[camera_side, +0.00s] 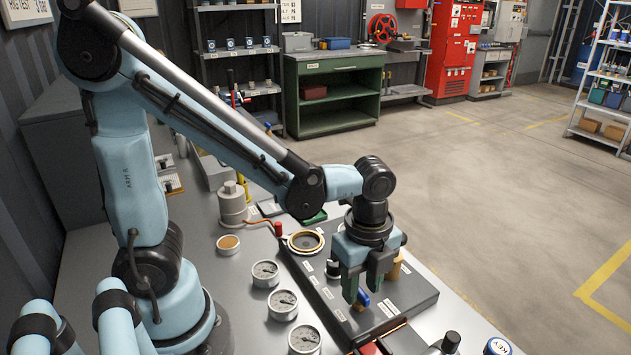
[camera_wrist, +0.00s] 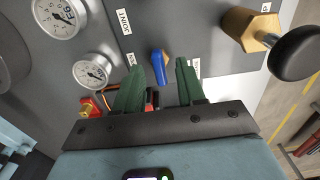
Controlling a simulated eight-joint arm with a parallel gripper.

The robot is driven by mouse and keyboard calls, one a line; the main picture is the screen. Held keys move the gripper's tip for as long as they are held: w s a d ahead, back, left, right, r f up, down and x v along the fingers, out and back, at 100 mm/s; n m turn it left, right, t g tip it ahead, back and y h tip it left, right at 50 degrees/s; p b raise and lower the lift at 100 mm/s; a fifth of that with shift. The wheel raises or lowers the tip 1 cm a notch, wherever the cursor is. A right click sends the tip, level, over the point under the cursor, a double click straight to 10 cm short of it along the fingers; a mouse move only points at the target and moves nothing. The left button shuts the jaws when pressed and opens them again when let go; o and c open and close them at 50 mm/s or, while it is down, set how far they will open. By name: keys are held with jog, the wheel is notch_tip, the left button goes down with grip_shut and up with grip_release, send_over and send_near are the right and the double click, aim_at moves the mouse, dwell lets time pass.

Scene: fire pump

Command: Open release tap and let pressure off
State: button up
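A small tap with a blue lever (camera_side: 361,300) sits on the dark grey panel (camera_side: 412,296), just below my fingertips in the side view. The blue lever (camera_wrist: 158,64) also shows in the wrist view, between the fingertips, with a bit of brass beside it. My gripper (camera_side: 362,292) points down over the panel. Its two green fingers are apart, with nothing held between them; they also show in the wrist view (camera_wrist: 158,70). I cannot tell whether the fingers touch the lever.
A brass fitting with a black knob (camera_wrist: 268,38) stands at right in the wrist view. Round gauges (camera_side: 283,304) line the panel's left side. A brass-rimmed round port (camera_side: 305,242) and a grey cylinder (camera_side: 233,204) lie farther back. Open floor lies right of the bench.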

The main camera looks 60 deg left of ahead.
jog(key=shift+f, duration=0.35)
grip_shut()
